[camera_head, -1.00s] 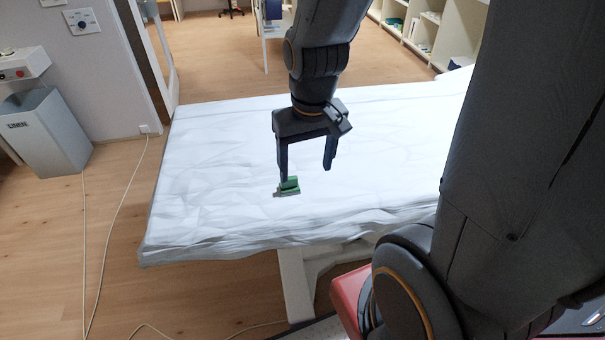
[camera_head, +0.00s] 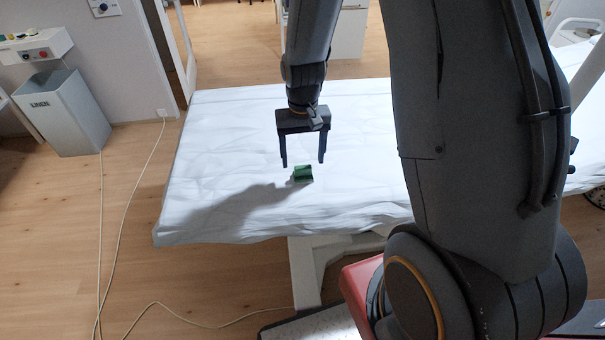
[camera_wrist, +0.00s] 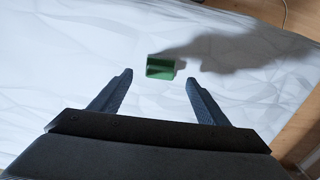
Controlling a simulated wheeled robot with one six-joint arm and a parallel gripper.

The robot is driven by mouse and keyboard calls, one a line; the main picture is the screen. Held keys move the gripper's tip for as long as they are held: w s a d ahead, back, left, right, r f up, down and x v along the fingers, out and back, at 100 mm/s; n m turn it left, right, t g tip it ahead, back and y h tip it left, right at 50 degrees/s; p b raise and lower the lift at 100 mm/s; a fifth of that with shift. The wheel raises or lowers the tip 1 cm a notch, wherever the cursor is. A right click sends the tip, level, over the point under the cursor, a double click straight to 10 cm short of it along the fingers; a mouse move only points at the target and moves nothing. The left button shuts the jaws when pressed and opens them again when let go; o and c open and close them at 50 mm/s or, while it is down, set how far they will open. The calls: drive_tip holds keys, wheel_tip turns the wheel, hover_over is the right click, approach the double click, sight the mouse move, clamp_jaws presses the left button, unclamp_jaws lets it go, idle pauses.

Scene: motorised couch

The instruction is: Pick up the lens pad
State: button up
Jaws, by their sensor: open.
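The lens pad, a small green block (camera_head: 303,174), lies on the white couch sheet near its front edge. It also shows in the wrist view (camera_wrist: 161,68), beyond the fingertips and between their lines, a little nearer the left finger's side. My gripper (camera_head: 304,164) is open and empty, its fingers pointing down above the couch. In the wrist view its two fingers (camera_wrist: 159,75) are spread wide apart. The pad appears apart from both fingers. How high the fingertips are above the sheet is hard to tell.
The white-covered couch (camera_head: 230,130) is otherwise clear around the pad, with wrinkles in the sheet. A grey linen bin (camera_head: 68,112) stands on the floor at the left. Pale cables (camera_head: 112,265) run over the floor in front of it.

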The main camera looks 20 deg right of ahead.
sight(303, 168)
drive_tip(key=shift+s+f+p, duration=0.2)
drive_tip(key=shift+f+p, duration=0.35)
drive_tip(key=shift+f, duration=0.9)
drive_tip(key=shift+s+f+p, duration=0.15)
drive_tip(key=shift+f+p, duration=0.4)
drive_tip(key=shift+f, duration=0.85)
drive_tip(key=c, duration=1.1)
